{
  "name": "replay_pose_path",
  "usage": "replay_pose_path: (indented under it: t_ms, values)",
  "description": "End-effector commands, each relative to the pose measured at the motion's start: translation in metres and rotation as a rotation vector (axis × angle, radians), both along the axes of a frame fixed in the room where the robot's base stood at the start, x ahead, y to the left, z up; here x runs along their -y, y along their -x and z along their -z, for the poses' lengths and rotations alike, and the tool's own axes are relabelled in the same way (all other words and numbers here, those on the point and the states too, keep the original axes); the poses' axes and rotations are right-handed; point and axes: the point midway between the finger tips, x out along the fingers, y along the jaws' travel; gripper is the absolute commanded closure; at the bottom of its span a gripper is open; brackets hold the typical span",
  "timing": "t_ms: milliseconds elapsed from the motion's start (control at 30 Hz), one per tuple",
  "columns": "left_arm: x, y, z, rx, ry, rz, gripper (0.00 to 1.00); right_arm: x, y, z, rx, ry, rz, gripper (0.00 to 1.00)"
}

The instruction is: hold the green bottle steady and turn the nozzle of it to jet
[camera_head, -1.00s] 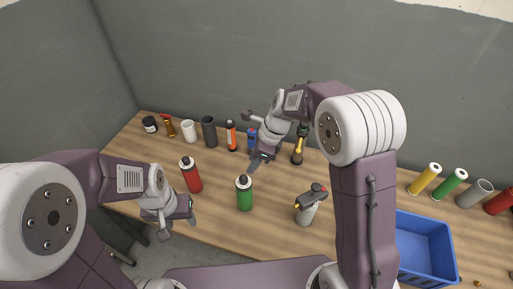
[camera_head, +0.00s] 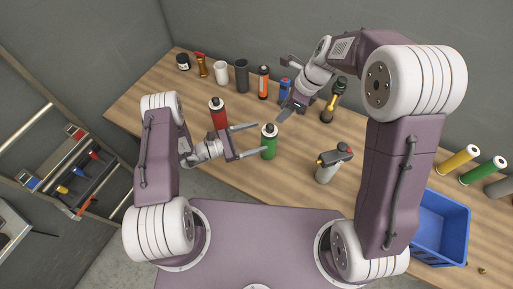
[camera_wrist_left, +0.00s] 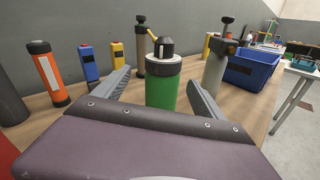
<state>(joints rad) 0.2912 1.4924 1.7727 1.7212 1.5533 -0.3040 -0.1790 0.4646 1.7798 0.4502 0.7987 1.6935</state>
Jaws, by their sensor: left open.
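The green bottle (camera_head: 269,147) stands upright on the wooden table near its front edge. Its top is a dark nozzle (camera_wrist_left: 165,47) above a grey collar; a small white mark shows on each. My left gripper (camera_head: 261,138) is open, with one finger on each side of the bottle. In the left wrist view the bottle (camera_wrist_left: 161,95) stands between the spread fingers, and I see no clear contact. My right gripper (camera_head: 284,115) hangs above and behind the bottle, pointing down toward the table. Its fingers are seen edge-on, so their opening is unclear.
A red bottle (camera_head: 218,114) stands just left of the left gripper. A grey bottle with a trigger-like top (camera_head: 326,172) stands to the right. A blue bin (camera_head: 443,228) is further right. Several bottles and cups, including an orange bottle (camera_head: 263,84), line the back.

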Motion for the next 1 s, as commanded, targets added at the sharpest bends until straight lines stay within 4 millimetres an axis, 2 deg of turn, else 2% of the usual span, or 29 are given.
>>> replay_pose_path:
  t_ms: [33, 100, 267, 467, 800, 1000]
  values:
    - [0.004, 0.004, 0.017, -0.043, 0.039, -0.045, 0.19, 0.0, 0.0, 0.0, 0.0, 0.0, 0.0, 0.64]
    - [0.006, 0.007, 0.035, -0.083, 0.079, -0.106, 0.19, 0.0, 0.0, 0.0, 0.0, 0.0, 0.0, 0.64]
    - [0.006, 0.012, 0.057, -0.131, 0.12, -0.185, 0.19, 0.0, 0.0, 0.0, 0.0, 0.0, 0.0, 0.64]
    - [0.008, 0.011, 0.061, -0.137, 0.124, -0.196, 0.19, 0.0, 0.0, 0.0, 0.0, 0.0, 0.0, 0.64]
    - [0.059, -0.023, 0.06, -0.135, 0.124, -0.188, 0.19, 0.0, 0.0, 0.0, 0.0, 0.0, 0.0, 0.64]
    - [0.077, -0.038, 0.06, -0.137, 0.123, -0.193, 0.19, 0.0, 0.0, 0.0, 0.0, 0.0, 0.0, 0.64]
